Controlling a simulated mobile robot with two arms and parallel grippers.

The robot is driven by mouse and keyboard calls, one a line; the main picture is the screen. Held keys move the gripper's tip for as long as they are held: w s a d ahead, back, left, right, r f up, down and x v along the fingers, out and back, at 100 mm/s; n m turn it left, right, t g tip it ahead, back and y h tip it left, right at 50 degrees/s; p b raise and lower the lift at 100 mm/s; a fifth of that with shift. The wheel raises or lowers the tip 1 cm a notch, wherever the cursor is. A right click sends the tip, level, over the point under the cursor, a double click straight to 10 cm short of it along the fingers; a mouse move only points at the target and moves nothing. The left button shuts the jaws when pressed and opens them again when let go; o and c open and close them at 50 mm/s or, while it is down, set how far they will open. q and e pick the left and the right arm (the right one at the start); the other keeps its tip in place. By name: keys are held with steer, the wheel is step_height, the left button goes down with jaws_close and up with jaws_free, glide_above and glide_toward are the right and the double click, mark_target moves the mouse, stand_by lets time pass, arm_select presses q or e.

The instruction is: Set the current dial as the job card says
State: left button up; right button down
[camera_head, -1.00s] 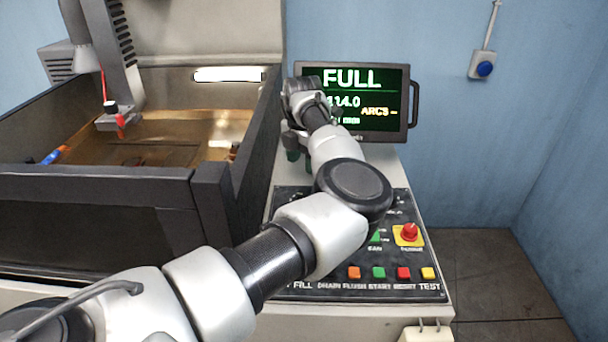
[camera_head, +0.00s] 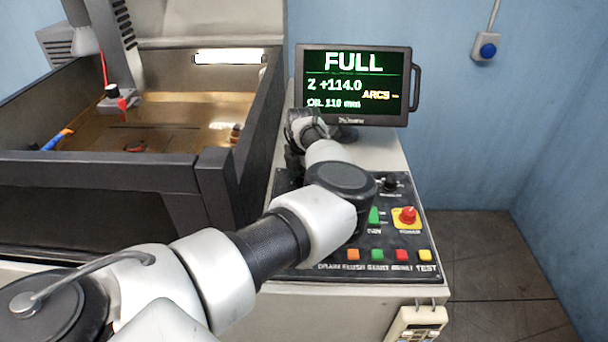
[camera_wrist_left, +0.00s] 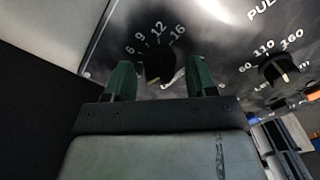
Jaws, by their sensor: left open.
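A black dial (camera_wrist_left: 158,67) with the marks 6, 9, 12 and 16 around its top is on the dark panel in the left wrist view. Its name and pointer cannot be made out. My left gripper (camera_wrist_left: 158,78) is open, with one green finger on each side of this dial. I cannot tell whether the fingers touch it. In the head view my wrist hides the fingers and dial. No job card can be made out. My right gripper is not in view.
Another dial (camera_wrist_left: 278,70), marked 60, 110 and 160, is to the right. A screen (camera_head: 353,85) reads FULL and Z +114.0. The panel has coloured buttons (camera_head: 378,255) and a red emergency knob (camera_head: 408,215). The tank wall (camera_head: 215,190) rises left of the panel. A handset (camera_head: 418,322) hangs at the front.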

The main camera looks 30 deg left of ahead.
arm_select(q)
steer(key=shift+c, duration=0.3)
steer(key=shift+c, duration=1.3)
steer(key=c, duration=0.6)
steer(key=shift+r+m+p, duration=0.15)
steer(key=shift+m+p, duration=1.05)
steer(key=shift+m, duration=0.3)
steer(key=m+p, duration=0.1)
steer(key=m, duration=0.1)
steer(key=shift+m+p, duration=0.3)
steer(key=shift+p, duration=0.1)
steer(key=m+p, duration=0.2)
steer(key=m, duration=0.2)
steer(key=shift+m+p, duration=0.75)
steer(key=shift+m, duration=0.35)
steer(key=shift+w, duration=0.1)
